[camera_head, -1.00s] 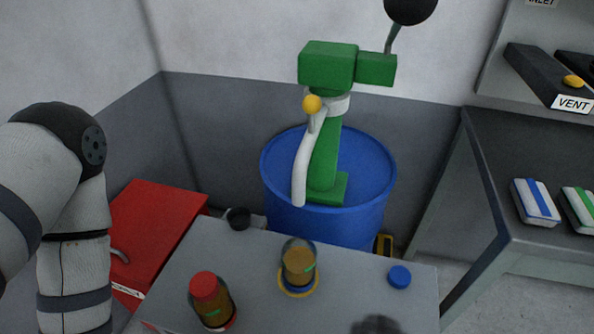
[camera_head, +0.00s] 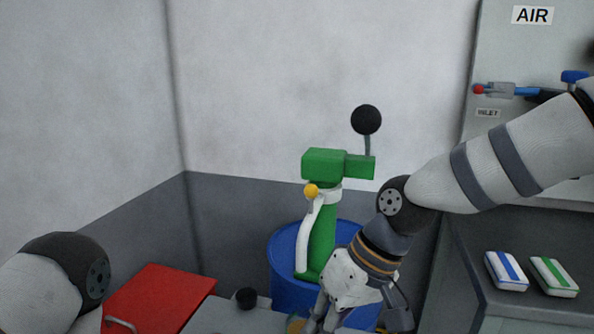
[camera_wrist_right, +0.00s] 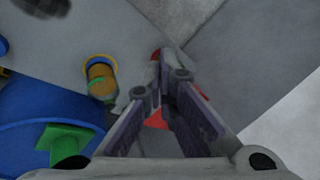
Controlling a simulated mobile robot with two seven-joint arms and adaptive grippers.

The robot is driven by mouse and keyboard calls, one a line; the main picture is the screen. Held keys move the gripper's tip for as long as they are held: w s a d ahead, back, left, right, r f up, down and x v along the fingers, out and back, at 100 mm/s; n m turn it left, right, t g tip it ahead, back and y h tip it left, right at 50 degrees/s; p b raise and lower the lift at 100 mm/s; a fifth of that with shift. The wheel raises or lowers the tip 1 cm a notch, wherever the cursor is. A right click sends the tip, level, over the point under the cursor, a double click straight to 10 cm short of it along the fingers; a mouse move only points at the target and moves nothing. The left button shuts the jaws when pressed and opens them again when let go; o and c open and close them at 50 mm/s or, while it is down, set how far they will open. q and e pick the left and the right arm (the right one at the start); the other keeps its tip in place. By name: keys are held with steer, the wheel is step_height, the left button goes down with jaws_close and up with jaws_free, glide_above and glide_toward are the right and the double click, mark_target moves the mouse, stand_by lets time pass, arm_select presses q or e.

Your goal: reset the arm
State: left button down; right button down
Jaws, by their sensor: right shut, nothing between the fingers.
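My right arm comes in from the right in the head view and bends down at its elbow. My right gripper (camera_head: 325,322) hangs low at the front of the blue drum, partly cut by the bottom edge. In the right wrist view its fingers (camera_wrist_right: 167,78) are closed together with nothing held. Something red (camera_wrist_right: 155,120) shows between and behind them; I cannot tell what it is. My left arm's elbow shows at the lower left of the head view; its gripper is out of view.
A green pump (camera_head: 322,235) with a black ball handle (camera_head: 366,120) stands on the blue drum (camera_head: 285,275). A red cabinet (camera_head: 165,295) is at left. An amber jar (camera_wrist_right: 101,76) stands near the fingers. White packs (camera_head: 507,271) lie on the right bench.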

steer(key=s+d+f+m+g+h, duration=0.1)
steer(key=s+d+f+m, duration=0.15)
steer(key=s+f, duration=0.65)
steer(key=s+d+f+m, duration=0.2)
steer(key=s+d+f, duration=0.25)
steer(key=f, duration=0.75)
steer(key=s+d+f+h, duration=0.2)
steer(key=s+d, duration=0.4)
steer(key=s, duration=0.1)
steer(key=s+d+f+m+h, duration=0.1)
steer(key=s+d+f+h, duration=0.1)
steer(key=s+d, duration=0.4)
steer(key=shift+s+f, duration=0.45)
steer(key=shift+s, duration=0.6)
steer(key=shift+m, duration=0.25)
